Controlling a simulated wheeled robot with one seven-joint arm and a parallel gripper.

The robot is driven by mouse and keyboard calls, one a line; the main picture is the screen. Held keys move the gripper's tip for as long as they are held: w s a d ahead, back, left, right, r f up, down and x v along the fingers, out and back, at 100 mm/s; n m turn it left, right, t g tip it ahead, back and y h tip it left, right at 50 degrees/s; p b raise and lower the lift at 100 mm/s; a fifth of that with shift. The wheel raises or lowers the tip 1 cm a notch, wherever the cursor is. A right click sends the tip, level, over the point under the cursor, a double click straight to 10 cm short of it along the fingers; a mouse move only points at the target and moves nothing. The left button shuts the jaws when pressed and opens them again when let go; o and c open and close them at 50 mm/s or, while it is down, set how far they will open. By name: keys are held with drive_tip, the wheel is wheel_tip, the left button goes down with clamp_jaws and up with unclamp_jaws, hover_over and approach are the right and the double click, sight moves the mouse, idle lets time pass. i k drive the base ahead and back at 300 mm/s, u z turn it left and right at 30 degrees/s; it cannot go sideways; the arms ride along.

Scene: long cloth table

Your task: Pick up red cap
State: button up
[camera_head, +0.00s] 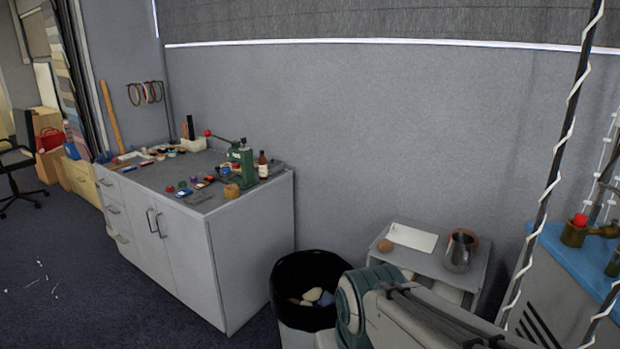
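A small red cap-like piece (580,219) sits on top of a brass fitting (574,234) on the blue surface at the far right. Another small red round item (170,188) lies near the front edge of the grey cabinet top at the left. A red ball-shaped knob (207,132) shows at the top of the green device on that cabinet. I cannot tell which of these is the red cap. My arm shows at the bottom centre, but my gripper is out of the picture.
The grey cabinet (250,262) carries many small items and a brown bottle (262,165). A black-lined bin (322,262) stands between it and a low side table (425,262) with a metal jug (460,250). Dark carpet (60,290) at left is mostly clear.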

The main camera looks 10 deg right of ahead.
sight(579, 220)
drive_tip(key=z, duration=0.95)
drive_tip(key=i, duration=0.85)
drive_tip(key=z, duration=1)
drive_tip(key=i, duration=0.2)
